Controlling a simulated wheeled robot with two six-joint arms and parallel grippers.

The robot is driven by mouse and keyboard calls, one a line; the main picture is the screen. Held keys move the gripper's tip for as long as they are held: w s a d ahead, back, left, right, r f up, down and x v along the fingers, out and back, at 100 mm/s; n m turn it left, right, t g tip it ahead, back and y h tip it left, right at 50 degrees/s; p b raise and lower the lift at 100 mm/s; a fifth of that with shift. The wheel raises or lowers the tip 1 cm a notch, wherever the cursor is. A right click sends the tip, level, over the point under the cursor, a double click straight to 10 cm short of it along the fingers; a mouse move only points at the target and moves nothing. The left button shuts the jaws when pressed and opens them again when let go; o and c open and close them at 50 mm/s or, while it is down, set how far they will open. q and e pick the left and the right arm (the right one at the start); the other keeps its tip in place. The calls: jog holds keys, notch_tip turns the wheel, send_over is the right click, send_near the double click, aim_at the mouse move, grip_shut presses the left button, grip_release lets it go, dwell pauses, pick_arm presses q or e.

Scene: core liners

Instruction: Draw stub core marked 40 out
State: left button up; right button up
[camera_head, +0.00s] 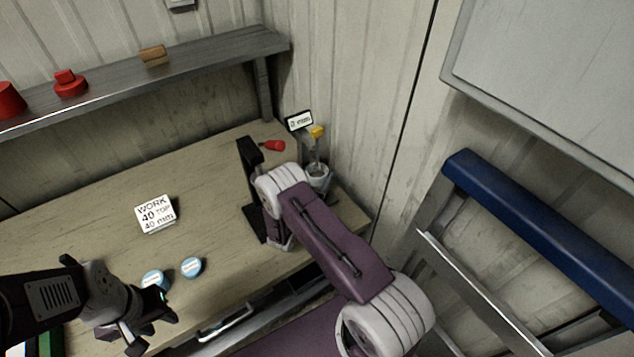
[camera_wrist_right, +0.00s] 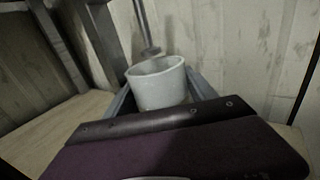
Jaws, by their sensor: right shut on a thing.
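A white card (camera_head: 156,213) on the bench reads "WORK 40", with smaller print. My right gripper (camera_wrist_right: 160,95) is shut on a pale cup (camera_wrist_right: 158,84), with a grey-blue finger on each side. The cup also shows in the head view (camera_head: 318,180), where my right arm hides most of the gripper. A rod (camera_wrist_right: 145,28) with a yellow top (camera_head: 317,131) stands over the cup's mouth. My left gripper (camera_head: 155,328) is open and empty at the front left.
A black upright piece (camera_head: 250,157) stands beside my right wrist. A red item (camera_head: 272,146) and a small sign (camera_head: 299,121) are at the back right. A shelf (camera_head: 200,62) runs along the wall. A blue-topped frame (camera_head: 540,230) stands right.

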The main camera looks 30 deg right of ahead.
jog(key=shift+r, duration=0.3)
jog(key=shift+s, duration=0.15)
jog(key=shift+s+p, duration=0.2)
jog(key=shift+p, duration=0.1)
jog(key=s+d+p, duration=0.1)
jog(key=s+p, duration=0.4)
jog(key=s, duration=0.9)
jog(key=shift+s, duration=0.15)
dwell(0.9)
notch_tip(320, 180, up, 5)
jog(key=p, duration=0.4)
dwell(0.6)
